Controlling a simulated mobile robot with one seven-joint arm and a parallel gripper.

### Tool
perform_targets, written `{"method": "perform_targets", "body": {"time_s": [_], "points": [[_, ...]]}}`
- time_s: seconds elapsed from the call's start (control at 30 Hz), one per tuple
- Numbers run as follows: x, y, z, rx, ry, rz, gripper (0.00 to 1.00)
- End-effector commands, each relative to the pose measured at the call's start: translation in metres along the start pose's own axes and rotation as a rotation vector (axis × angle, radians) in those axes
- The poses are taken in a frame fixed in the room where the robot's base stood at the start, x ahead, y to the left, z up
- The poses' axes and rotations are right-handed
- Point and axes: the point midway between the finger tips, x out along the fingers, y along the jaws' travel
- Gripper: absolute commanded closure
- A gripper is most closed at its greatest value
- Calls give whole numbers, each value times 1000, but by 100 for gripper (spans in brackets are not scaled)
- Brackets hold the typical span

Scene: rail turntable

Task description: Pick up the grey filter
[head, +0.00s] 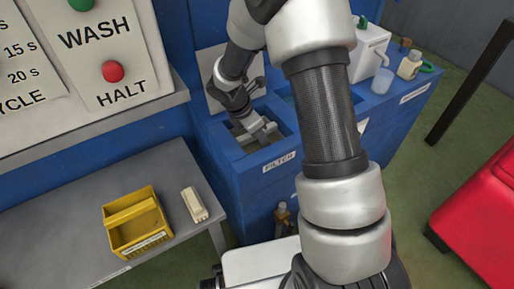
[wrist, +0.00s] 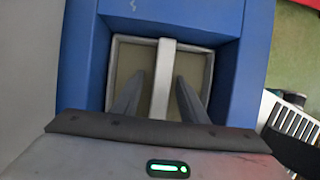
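The grey filter (wrist: 209,68) is a square grey frame with a beige inside and a raised bar (wrist: 165,62) across its middle. It sits in a blue well of the machine, behind the FILTER label (head: 278,162) in the head view. My gripper (wrist: 159,78) reaches down over it with its fingers open, one on each side of the bar. A gap shows between each finger and the bar. In the head view my gripper (head: 255,128) is in the well, and my arm and fingers hide much of the filter.
The blue well walls (wrist: 228,75) stand close around the filter. A grey side table (head: 60,195) holds a yellow bin (head: 137,235) and a cream block (head: 194,204). A white container (head: 370,50), a translucent cup (head: 382,82) and a small bottle (head: 409,66) stand behind my arm.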

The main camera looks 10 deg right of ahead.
Motion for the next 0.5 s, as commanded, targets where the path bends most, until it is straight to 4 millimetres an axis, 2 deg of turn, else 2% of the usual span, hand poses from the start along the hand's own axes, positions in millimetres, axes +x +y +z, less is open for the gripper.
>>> {"method": "perform_targets", "body": {"time_s": [0.03, 0.1, 0.5], "points": [[11, 0, -2, 0, 1, -2, 61], [16, 0, -1, -1, 0, 0, 61], [16, 0, -1, -1, 0, 0, 61]]}}
